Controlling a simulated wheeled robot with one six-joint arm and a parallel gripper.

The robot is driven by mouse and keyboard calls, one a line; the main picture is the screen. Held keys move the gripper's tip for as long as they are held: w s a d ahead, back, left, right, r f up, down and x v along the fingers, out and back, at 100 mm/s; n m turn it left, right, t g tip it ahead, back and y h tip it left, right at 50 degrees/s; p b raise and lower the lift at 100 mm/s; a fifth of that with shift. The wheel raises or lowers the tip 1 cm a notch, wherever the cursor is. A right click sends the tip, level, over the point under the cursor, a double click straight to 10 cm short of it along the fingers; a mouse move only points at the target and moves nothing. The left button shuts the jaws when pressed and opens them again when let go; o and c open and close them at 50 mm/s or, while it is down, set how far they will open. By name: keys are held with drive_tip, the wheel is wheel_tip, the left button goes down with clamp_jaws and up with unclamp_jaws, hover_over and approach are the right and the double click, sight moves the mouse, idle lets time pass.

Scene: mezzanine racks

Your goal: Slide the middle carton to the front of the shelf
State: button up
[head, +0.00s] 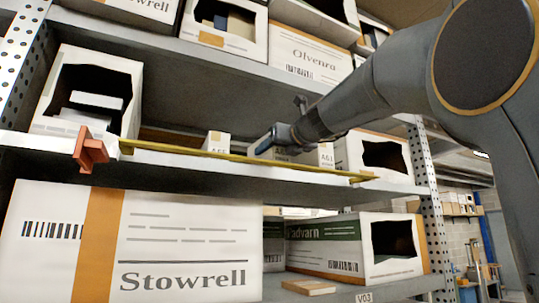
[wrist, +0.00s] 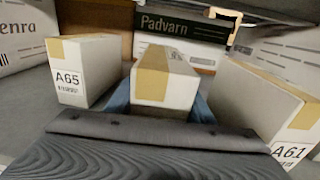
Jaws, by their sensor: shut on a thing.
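The middle carton (wrist: 165,72), white with a tan tape strip, stands between my gripper's blue fingers (wrist: 160,100) in the wrist view. The gripper is shut on its sides. In the head view my gripper (head: 280,138) reaches over the shelf edge and hides most of that carton. A carton marked A65 (wrist: 85,72) stands apart to its left, also seen in the head view (head: 216,141). A carton marked A61 (wrist: 258,95) stands to its right, also seen in the head view (head: 326,156). The shelf (head: 210,167) has a yellow strip (head: 235,158) along its front.
A Padvarn box (wrist: 180,35) stands behind the middle carton. An orange bracket (head: 90,150) sticks out at the shelf's left front. Open boxes stand at the left (head: 95,85) and right (head: 375,155) of this shelf. Another shelf (head: 240,60) is above.

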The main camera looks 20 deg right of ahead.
drive_tip(key=shift+s+d, duration=0.15)
drive_tip(key=shift+s, duration=0.55)
drive_tip(key=o, duration=1.4)
drive_tip(key=b+v, duration=0.3)
drive_tip(key=v, duration=0.4)
drive_tip(key=shift+s+d, duration=0.1)
drive_tip(key=shift+s, duration=0.3)
